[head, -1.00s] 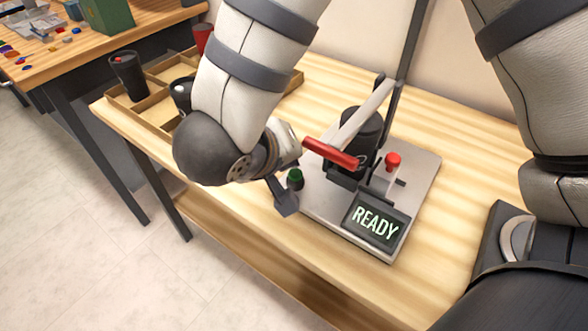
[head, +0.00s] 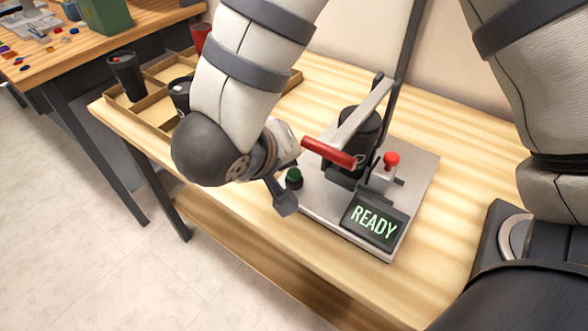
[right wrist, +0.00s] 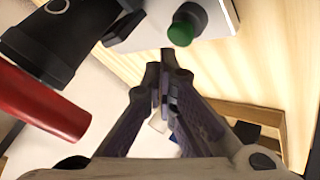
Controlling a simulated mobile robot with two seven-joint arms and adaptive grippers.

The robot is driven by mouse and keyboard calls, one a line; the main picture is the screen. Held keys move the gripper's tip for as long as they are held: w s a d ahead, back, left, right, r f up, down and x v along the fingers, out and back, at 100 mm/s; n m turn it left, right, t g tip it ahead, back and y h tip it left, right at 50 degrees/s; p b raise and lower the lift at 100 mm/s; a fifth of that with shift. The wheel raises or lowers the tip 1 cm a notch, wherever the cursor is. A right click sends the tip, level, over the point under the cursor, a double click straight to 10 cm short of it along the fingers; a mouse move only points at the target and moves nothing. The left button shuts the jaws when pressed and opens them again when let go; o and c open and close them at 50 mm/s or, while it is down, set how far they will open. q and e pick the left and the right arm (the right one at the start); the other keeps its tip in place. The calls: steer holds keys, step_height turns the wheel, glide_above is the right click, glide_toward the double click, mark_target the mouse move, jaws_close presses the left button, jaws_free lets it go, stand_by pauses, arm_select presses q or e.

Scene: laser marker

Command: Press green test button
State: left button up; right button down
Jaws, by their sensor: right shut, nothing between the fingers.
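The green button (head: 294,178) sits at the left edge of the laser marker's pale base plate (head: 316,207). It also shows in the right wrist view (right wrist: 184,27), near the top. My right gripper (head: 286,204) is shut and empty, just beside the button on its lower-left side in the head view. In the right wrist view its fingertips (right wrist: 166,58) end just short of the button in the picture; I cannot tell the height gap. The display (head: 374,221) reads READY. My left gripper is not in view.
A red lever handle (head: 329,152) sits close above my right gripper, and a red knob (head: 391,159) stands farther right on the machine. A wooden divided tray (head: 140,110) with dark cups is at the left. The tabletop front edge is clear.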

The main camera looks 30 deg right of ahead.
mark_target(289, 171)
steer(key=shift+f, duration=0.15)
stand_by(0.3)
steer(key=shift+f, duration=0.25)
steer(key=shift+f, duration=0.55)
stand_by(0.5)
steer(key=shift+r, duration=0.95)
steer(key=shift+r, duration=2.5)
steer(key=shift+a, duration=0.1)
